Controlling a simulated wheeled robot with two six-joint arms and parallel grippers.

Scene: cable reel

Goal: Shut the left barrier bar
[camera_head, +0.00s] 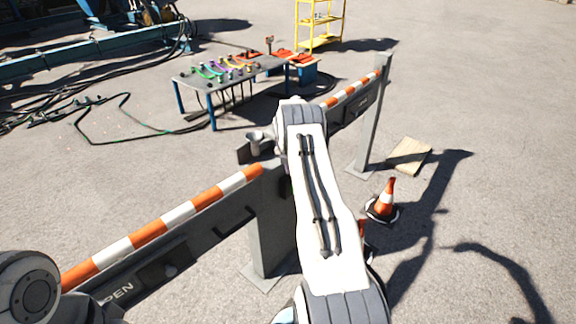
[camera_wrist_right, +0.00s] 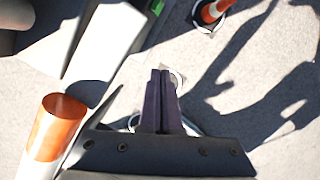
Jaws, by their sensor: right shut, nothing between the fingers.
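The left barrier bar (camera_head: 180,213), striped orange and white, runs from the lower left up to a grey post (camera_head: 270,225). Its orange end is by the top of this post. A grey panel below it reads OPEN. My right gripper (camera_head: 246,152) is just beyond the bar's end, partly hidden by my own arm. In the right wrist view its dark fingers (camera_wrist_right: 158,98) are together and empty, with the bar's orange end (camera_wrist_right: 60,120) to their left, apart from them. My left arm shows at the lower left, but its gripper is out of view.
A second striped bar (camera_head: 350,90) reaches another grey post (camera_head: 370,125), partly behind my right arm. A table (camera_head: 205,84) with coloured parts stands beyond, with loose cables on the ground.

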